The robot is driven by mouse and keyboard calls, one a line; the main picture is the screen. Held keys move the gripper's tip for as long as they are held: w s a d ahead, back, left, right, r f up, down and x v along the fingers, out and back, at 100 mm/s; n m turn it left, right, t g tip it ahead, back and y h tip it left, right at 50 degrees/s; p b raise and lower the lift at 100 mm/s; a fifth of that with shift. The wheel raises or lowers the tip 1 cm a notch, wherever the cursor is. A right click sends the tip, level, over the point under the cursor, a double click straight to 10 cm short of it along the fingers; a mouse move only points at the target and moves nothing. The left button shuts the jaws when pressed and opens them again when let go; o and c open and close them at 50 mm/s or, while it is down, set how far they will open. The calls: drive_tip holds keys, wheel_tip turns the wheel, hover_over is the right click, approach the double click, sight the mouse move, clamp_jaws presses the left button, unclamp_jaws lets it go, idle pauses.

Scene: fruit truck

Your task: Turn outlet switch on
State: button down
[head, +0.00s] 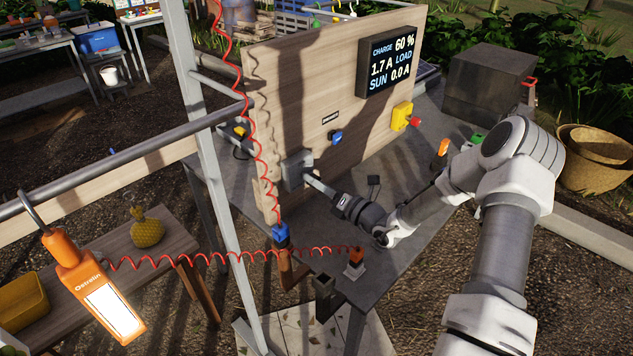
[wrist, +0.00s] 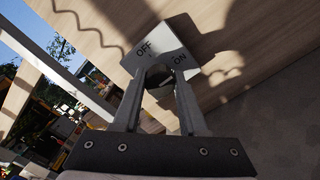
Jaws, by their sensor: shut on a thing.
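The outlet switch is a grey box (head: 297,168) low on the left part of the wooden panel (head: 335,75). In the wrist view the switch box (wrist: 180,42) shows the labels OFF and ON, and it looks tilted. A dark round knob (wrist: 158,72) sits at its lower edge. My gripper (head: 316,184) reaches the box from the right, just above the grey table. In the wrist view my gripper (wrist: 160,88) has its two fingers on either side of the knob, shut on it. Which label the knob points to is unclear.
A display (head: 388,62) on the panel reads CHARGE 60 %, LOAD 1.7 A, SUN 0.0 A. A blue knob (head: 336,136) and a yellow box with a red button (head: 403,116) are to the right. A red coiled cord (head: 262,150) hangs beside the switch. The grey table (head: 335,235) has some clear room.

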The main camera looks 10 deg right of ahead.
drive_tip(key=shift+c, duration=2.2)
unclamp_jaws()
drive_tip(key=v, duration=1.7)
drive_tip(key=shift+s, duration=0.25)
drive_tip(key=shift+d, duration=0.1)
